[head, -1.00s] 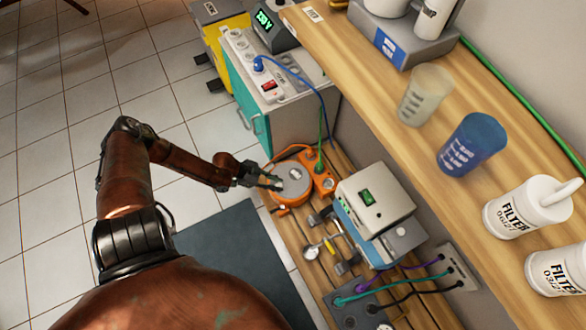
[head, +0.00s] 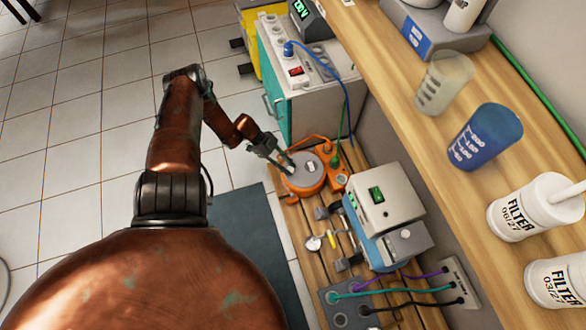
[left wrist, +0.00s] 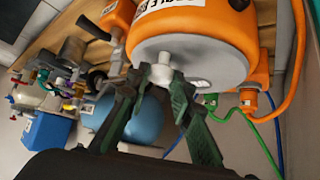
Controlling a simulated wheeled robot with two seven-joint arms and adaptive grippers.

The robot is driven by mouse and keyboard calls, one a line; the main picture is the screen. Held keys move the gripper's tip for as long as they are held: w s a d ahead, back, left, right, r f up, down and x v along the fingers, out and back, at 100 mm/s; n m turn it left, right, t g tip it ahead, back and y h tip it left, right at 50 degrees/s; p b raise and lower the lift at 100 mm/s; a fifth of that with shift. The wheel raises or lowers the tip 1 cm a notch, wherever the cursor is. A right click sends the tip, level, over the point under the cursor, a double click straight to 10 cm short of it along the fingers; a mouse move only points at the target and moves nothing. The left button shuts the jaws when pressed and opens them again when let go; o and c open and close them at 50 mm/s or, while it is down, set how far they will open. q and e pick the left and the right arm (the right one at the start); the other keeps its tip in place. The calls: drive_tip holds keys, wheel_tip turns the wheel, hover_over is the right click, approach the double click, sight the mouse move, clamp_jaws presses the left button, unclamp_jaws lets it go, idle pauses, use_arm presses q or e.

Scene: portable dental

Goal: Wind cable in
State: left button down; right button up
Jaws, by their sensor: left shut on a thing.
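An orange cable reel (head: 303,190) with a grey round face stands on the low wooden slatted shelf. It also shows large in the left wrist view (left wrist: 200,28), with its grey face towards the gripper. My left gripper (head: 286,163) is at the left edge of the reel's face. In the left wrist view its two dark green fingers (left wrist: 165,80) are closed on a small pale knob (left wrist: 164,60) on the reel. An orange cable (left wrist: 297,75) hangs at the right of that view. My right gripper is not in view.
An orange socket block (head: 336,180) with a green cable stands right beside the reel. A white and blue device (head: 385,200) is on the shelf nearer me. A teal-sided cabinet (head: 305,95) stands behind. The wooden counter (head: 400,95) overhangs at the right; tiled floor is free at left.

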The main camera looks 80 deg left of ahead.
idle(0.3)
use_arm(q)
drive_tip(key=c, duration=1.7)
unclamp_jaws()
drive_tip(key=shift+c, duration=0.2)
drive_tip(key=v, duration=1.2)
